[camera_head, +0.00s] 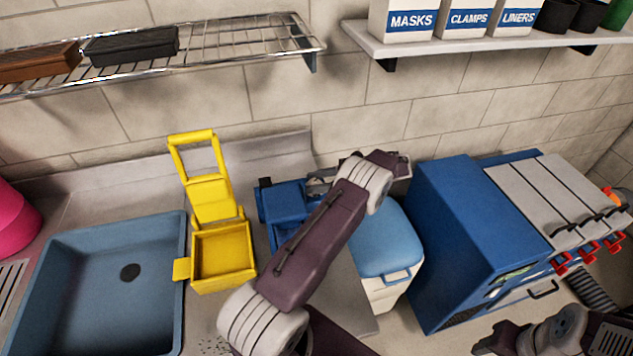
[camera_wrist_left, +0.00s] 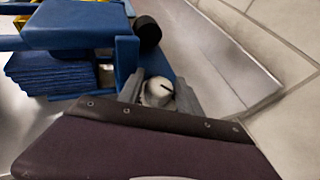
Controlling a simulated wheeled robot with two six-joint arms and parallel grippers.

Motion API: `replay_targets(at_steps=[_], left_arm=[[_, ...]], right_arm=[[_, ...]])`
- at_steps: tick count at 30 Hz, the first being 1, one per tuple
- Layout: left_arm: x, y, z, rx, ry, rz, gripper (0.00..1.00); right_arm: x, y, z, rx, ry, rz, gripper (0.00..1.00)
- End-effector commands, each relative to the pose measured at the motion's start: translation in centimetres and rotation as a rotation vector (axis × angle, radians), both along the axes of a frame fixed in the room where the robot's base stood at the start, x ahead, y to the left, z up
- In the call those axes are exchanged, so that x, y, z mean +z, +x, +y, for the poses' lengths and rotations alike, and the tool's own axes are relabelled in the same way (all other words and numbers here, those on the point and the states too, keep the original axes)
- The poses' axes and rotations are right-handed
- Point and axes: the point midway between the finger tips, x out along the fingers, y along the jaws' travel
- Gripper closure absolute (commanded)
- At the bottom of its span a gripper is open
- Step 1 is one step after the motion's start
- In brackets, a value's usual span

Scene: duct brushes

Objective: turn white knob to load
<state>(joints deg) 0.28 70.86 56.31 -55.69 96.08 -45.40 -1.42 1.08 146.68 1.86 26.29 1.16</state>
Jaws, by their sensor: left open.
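The white knob (camera_wrist_left: 157,91) has a dark pointer line on its face and sits on a blue device (camera_wrist_left: 60,25) in the left wrist view. My left gripper (camera_wrist_left: 160,97) is open, with one finger on each side of the knob; I cannot tell whether they touch it. In the head view the blue device (camera_head: 283,200) is partly behind my left arm, and my left gripper (camera_head: 320,182) reaches its right side; the knob is hidden there. The load mark is not readable. My right gripper (camera_head: 490,342) is low at the right edge, its fingers unclear.
A yellow wringer-like device (camera_head: 222,255) stands left of the blue one, beside a blue sink (camera_head: 110,285). A blue-lidded cooler (camera_head: 385,240) and a large blue cabinet (camera_head: 465,240) stand to the right. A wire shelf (camera_head: 230,40) hangs above. A black knob (camera_wrist_left: 148,32) is near the white one.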

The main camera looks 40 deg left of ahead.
Motion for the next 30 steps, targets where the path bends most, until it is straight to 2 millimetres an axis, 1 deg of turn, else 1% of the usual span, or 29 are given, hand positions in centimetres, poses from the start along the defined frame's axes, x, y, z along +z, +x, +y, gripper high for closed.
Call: replay_targets(at_steps=[2, 5, 11, 15, 21, 29, 30], left_arm=[[0.0, 0.2, -0.4, -0.001, 0.001, -0.001, 0.58], [0.4, 0.9, -1.5, -0.003, 0.001, -0.003, 0.58], [1.6, 2.3, -4.3, -0.002, 0.0, -0.004, 0.58], [2.3, 2.9, -5.3, -0.001, 0.002, -0.002, 0.58], [2.7, 3.2, -6.1, -0.001, 0.0, 0.0, 0.58], [2.9, 3.2, -6.1, 0.0, 0.0, 0.0, 0.58], [2.9, 3.2, -6.1, 0.0, 0.0, 0.0, 0.5]], right_arm=[[-0.2, 0.0, 0.0, 0.0, 0.0, 0.0, 0.45], [-0.6, 0.0, 0.0, 0.0, 0.0, 0.0, 0.45], [-1.3, 0.0, 0.0, 0.0, 0.0, 0.0, 0.45], [-1.5, 0.0, 0.0, 0.0, 0.0, 0.0, 0.45], [-1.7, 0.0, 0.0, 0.0, 0.0, 0.0, 0.45], [-1.7, 0.0, 0.0, 0.0, 0.0, 0.0, 0.45], [-1.7, 0.0, 0.0, 0.0, 0.0, 0.0, 0.45]])
